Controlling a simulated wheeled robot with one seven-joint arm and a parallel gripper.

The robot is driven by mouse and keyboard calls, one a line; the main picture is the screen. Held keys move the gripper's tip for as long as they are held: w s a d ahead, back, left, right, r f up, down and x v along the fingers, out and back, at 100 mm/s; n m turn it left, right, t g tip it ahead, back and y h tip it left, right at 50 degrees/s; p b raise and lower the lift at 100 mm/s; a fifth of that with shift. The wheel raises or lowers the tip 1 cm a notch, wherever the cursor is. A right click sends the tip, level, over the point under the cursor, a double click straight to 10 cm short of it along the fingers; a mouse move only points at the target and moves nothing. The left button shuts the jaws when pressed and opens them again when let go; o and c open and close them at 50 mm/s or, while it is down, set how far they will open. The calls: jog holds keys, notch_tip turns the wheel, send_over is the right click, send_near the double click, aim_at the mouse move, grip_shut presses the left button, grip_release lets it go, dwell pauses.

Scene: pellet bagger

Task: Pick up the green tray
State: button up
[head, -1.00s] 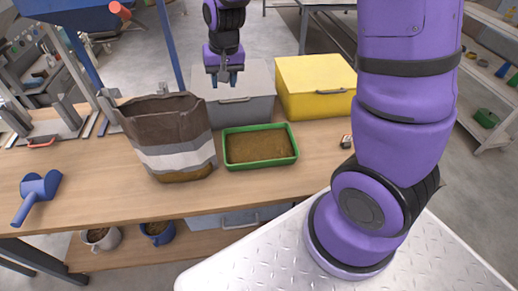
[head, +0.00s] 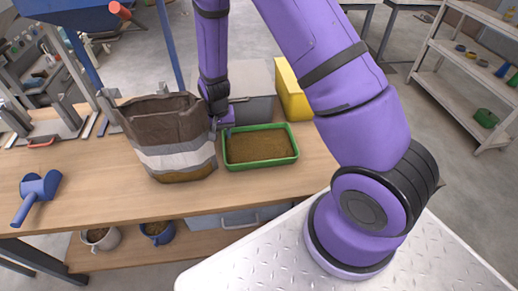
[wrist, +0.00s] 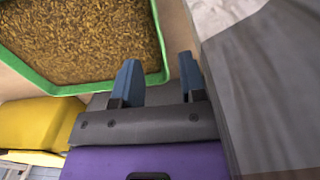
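The green tray (head: 264,163) lies flat on the wooden workbench, filled with brown pellets (head: 259,145). My gripper (head: 226,129) is low at the tray's back left corner, beside the brown and white bag (head: 178,150). In the wrist view, my gripper (wrist: 158,65) has its two blue fingers apart with nothing held. One corner of the tray's green rim (wrist: 85,90) shows between and beyond the fingertips. The left finger overlaps the rim in the picture. I cannot tell whether the fingers touch the tray.
The open bag stands close left of the tray and my gripper. A grey box (head: 252,105) and a yellow box (head: 291,95) stand behind the tray. A blue scoop (head: 38,190) lies at far left. The bench right of the tray is clear where visible.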

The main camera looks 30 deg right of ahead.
aim_at(224, 147)
jog(key=shift+d+f, duration=0.15)
jog(key=shift+f, duration=3.45)
grip_shut()
